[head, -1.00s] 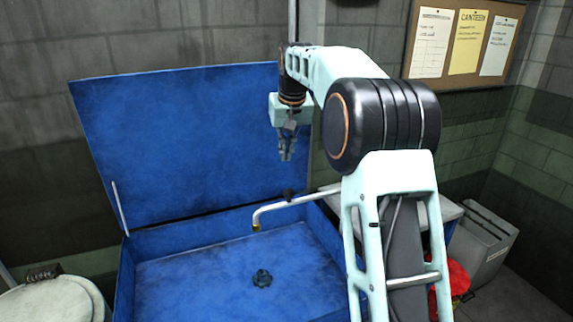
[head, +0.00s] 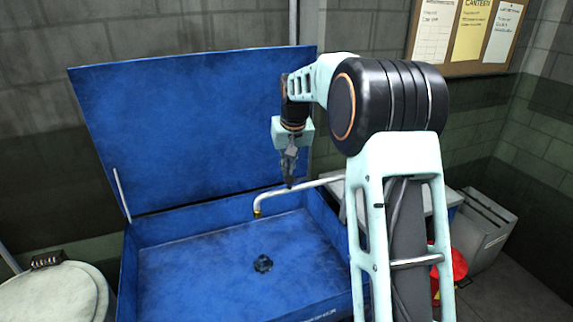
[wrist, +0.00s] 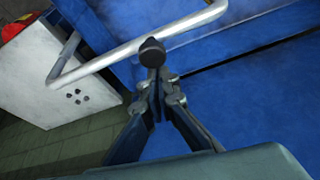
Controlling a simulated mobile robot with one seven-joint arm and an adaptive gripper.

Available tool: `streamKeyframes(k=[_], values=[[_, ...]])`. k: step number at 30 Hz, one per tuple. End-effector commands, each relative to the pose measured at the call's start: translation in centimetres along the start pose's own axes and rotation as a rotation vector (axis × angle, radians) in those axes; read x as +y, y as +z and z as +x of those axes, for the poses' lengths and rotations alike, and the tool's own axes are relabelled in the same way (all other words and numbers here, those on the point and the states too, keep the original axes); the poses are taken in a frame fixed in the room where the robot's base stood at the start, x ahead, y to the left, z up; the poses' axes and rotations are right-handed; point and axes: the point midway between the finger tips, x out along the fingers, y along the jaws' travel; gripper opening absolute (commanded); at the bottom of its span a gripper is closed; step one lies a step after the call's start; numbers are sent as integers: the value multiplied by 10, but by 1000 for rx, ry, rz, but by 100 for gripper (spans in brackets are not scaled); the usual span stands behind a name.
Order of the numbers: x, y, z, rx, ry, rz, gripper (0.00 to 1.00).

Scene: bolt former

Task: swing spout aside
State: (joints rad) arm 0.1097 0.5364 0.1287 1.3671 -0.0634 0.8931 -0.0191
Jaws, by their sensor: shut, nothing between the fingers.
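The spout (head: 305,188) is a bent light metal pipe with a yellowish tip, reaching over the blue basin (head: 200,265) from its right side. In the wrist view the spout (wrist: 140,47) crosses the upper part, with a dark round knob (wrist: 152,52) in front of it. My gripper (head: 290,184) points down with its fingers together, right at the spout in the head view. In the wrist view my gripper (wrist: 155,75) has its fingertips just below the knob. Whether they touch the knob or the spout I cannot tell. The fingers hold nothing visible.
The raised blue lid (head: 195,130) stands behind the basin. A dark fitting (head: 263,263) sits on the basin floor. A white-topped bin (head: 60,292) is at the left, a grey bin (head: 482,228) and a red object (head: 455,265) at the right. A notice board (head: 465,35) hangs behind.

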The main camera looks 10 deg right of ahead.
Motion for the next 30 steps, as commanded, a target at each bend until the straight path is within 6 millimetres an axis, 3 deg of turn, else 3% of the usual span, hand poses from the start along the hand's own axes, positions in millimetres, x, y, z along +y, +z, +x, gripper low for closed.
streamKeyframes(k=[17, 30], values=[[2, 9, -3, 1, -15, -37, 0], [20, 68, -22, 1, -123, -334, 0]])
